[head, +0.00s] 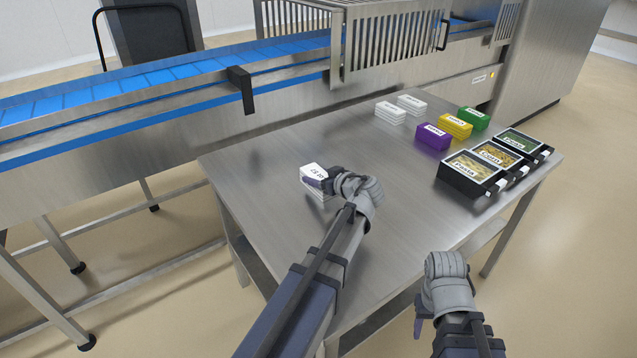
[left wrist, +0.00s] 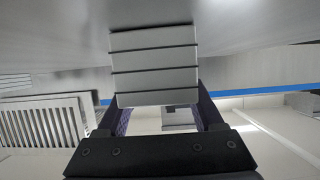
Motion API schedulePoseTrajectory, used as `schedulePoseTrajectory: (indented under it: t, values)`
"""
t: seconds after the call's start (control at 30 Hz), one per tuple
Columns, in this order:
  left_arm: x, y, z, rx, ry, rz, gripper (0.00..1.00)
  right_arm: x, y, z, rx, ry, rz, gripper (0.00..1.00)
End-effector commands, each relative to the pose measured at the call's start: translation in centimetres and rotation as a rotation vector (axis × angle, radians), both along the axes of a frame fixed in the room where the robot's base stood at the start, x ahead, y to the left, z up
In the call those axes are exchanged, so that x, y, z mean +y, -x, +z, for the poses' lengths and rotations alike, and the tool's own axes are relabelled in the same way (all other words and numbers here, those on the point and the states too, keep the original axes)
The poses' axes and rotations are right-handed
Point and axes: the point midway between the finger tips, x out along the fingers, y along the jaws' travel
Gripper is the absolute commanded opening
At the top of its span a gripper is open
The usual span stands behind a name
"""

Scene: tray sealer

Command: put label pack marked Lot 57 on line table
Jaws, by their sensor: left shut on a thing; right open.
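The white label pack (head: 312,172) is at the left end of the steel line table (head: 330,140); its top print looks like Lot 57 but is small and partly covered. My left gripper (head: 325,184) is shut on it. In the left wrist view the pack (left wrist: 154,65) shows as a banded stack between the two fingers (left wrist: 160,118). The pack is at or very near the table top; I cannot tell whether it touches. My right gripper (head: 425,318) is open and empty, off the table's front edge.
Two other white packs (head: 390,113) (head: 411,104) stand at the back. Purple (head: 433,137), yellow (head: 455,126) and green (head: 474,118) packs stand right of them. Black trays labelled Pasta (head: 466,181), Corn (head: 497,156) and Peas (head: 519,141) line the right edge. The blue conveyor (head: 150,84) runs behind. The table's middle is clear.

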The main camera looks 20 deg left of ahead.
Motion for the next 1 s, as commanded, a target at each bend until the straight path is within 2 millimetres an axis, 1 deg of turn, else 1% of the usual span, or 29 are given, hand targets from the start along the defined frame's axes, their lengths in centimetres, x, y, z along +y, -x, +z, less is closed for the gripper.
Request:
schedulePoseTrajectory:
  t: [0.17,0.33,0.37,0.6,0.83,0.93,1.0]
  values:
    - [0.0,0.0,0.2,-0.001,-0.001,0.0,0.0,0.0,0.0,0.2,0.0,0.0,0.0,0.5]
    - [0.0,0.0,-0.3,-0.001,-0.001,0.0,0.0,0.0,0.0,-0.3,0.0,0.0,0.0,0.5]
    - [0.0,0.0,-0.2,0.0,0.0,0.0,0.72,0.0,0.0,-0.2,0.0,0.0,0.0,0.5]
    - [0.0,0.0,-0.1,0.0,0.0,0.0,0.98,0.0,0.0,-0.1,0.0,0.0,0.0,0.5]
    - [0.0,0.0,-0.1,0.0,0.0,0.0,0.98,0.0,0.0,-0.1,0.0,0.0,0.0,0.5]
    - [0.0,0.0,0.5,0.0,0.0,0.0,0.98,0.0,0.0,0.5,0.0,0.0,0.0,0.5]
    - [-0.8,0.5,0.8,0.001,0.0,-0.004,0.98,0.0,0.0,0.8,0.0,0.0,0.0,0.5]
